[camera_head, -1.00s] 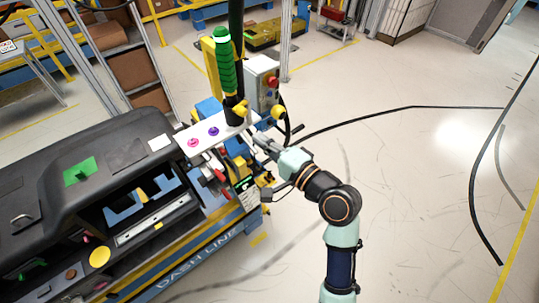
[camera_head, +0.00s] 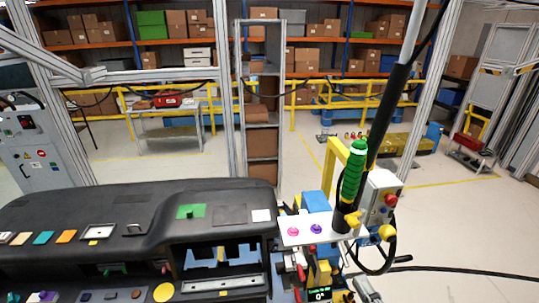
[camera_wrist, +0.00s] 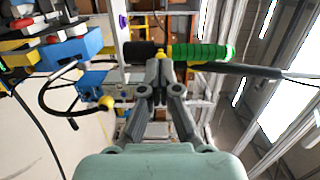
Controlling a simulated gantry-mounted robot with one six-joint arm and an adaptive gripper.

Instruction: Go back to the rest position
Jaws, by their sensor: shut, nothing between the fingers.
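My gripper (camera_wrist: 162,60) is in the wrist view, with its grey fingers together and nothing between them. Its tips point toward the green-handled tool (camera_wrist: 200,52), which lies across the picture behind them; I cannot tell the exact gap. In the head view most of my arm is out of frame; a grey part at the bottom edge is too cropped to identify.
The black dashboard (camera_head: 120,212) fills the lower left. A grey control box (camera_head: 380,190) with a red button stands right of the tool. A black cable (camera_head: 470,272) runs right along the floor. Open floor (camera_head: 450,220) lies on the right; shelves and yellow railings stand behind.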

